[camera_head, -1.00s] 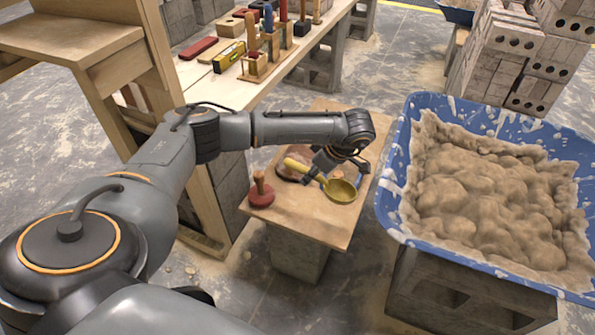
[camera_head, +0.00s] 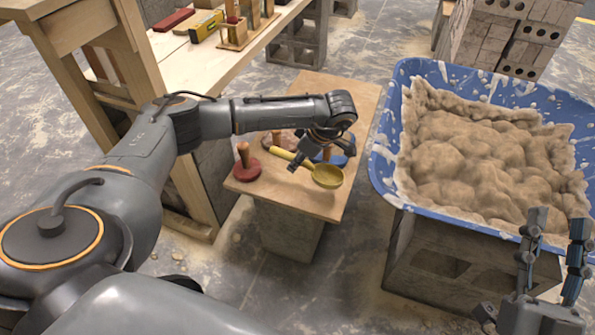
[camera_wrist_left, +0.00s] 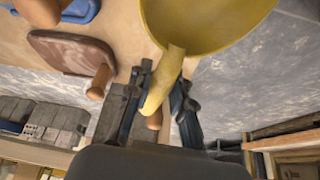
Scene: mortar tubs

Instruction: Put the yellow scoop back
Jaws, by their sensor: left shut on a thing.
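The yellow scoop (camera_head: 327,176) is in my left gripper (camera_head: 298,162), above or at the small wooden table. In the left wrist view its yellow handle (camera_wrist_left: 165,82) lies between the two fingers and its bowl (camera_wrist_left: 205,22) is at the top. My left gripper is shut on the handle. From these views I cannot tell whether the scoop touches the tabletop. My right gripper (camera_head: 552,240) shows at the lower right, fingers pointing up and apart, with nothing between them, in front of the mortar tub.
The small wooden table (camera_head: 300,203) carries a red round tool with a wooden knob (camera_head: 247,164), a brown float (camera_wrist_left: 72,52) and a blue tool (camera_head: 340,150). A blue tub (camera_head: 385,165) of mortar stands at its right. A workbench (camera_head: 190,62) with tools is behind.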

